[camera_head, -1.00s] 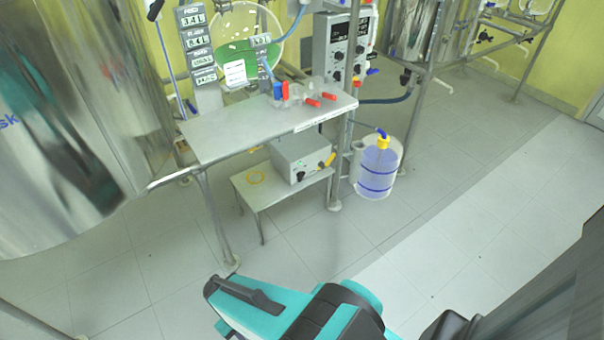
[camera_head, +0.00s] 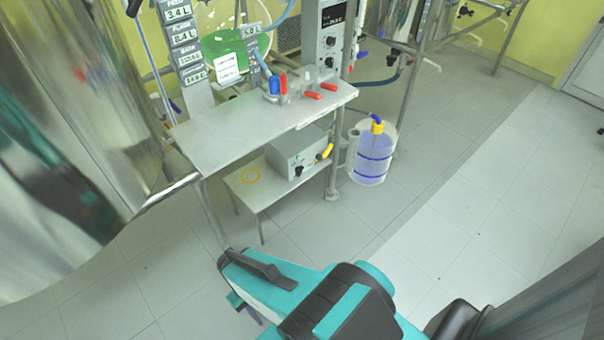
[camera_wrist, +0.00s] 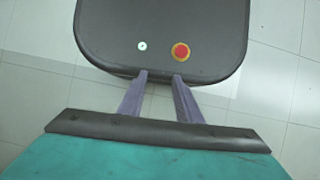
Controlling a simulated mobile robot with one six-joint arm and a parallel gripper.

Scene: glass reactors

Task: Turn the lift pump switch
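A grey box-shaped unit (camera_head: 297,152) sits on a low stand under the metal bench. It looks like the pump. A small dark knob (camera_head: 299,171) shows on its front and a yellow fitting (camera_head: 325,152) at its right; which part is the lift pump switch is too small to tell. My gripper (camera_wrist: 160,78) shows in the wrist view with its two purple fingers apart and nothing between them. It points down over a dark panel of my own body. In the head view my teal arm is in the foreground, well apart from the unit, and mostly hides the gripper.
The metal bench (camera_head: 230,128) overhangs the unit. A plastic bottle (camera_head: 372,160) with a yellow cap stands right of the stand (camera_head: 250,196). A large steel vessel (camera_head: 60,130) fills the left. The tiled floor at front and right is clear.

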